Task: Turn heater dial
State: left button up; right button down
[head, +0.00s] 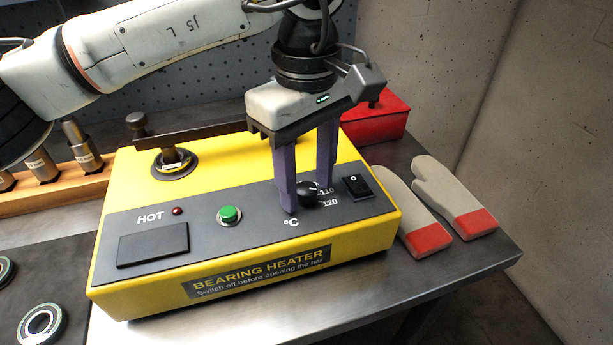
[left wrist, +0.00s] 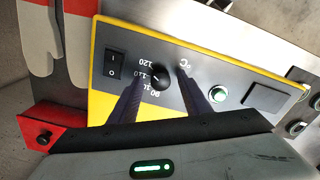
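The yellow bearing heater (head: 130,290) stands on the metal table, with a dark top panel. Its round black dial (head: 308,192) sits at the right of the panel beside the °C mark. The numbers 110 and 120 show near it; the dial also shows in the left wrist view (left wrist: 160,77), where 90 is readable too. My left gripper (head: 308,196) points down over the panel, its two purple fingers on either side of the dial. In the left wrist view, gaps show between the fingers and the dial, so it looks open. My right gripper is not in view.
A green button (head: 229,215), a red lamp (head: 177,211) and a black rocker switch (head: 357,186) are on the panel. Grey-and-red mitts (head: 450,200) lie to the right, a red box (head: 385,118) behind. Bearings (head: 40,324) lie at the left.

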aim_at(307, 188)
pick_arm(q)
notch_tip(307, 188, up, 10)
dwell(0.7)
jog(key=shift+r, duration=0.1)
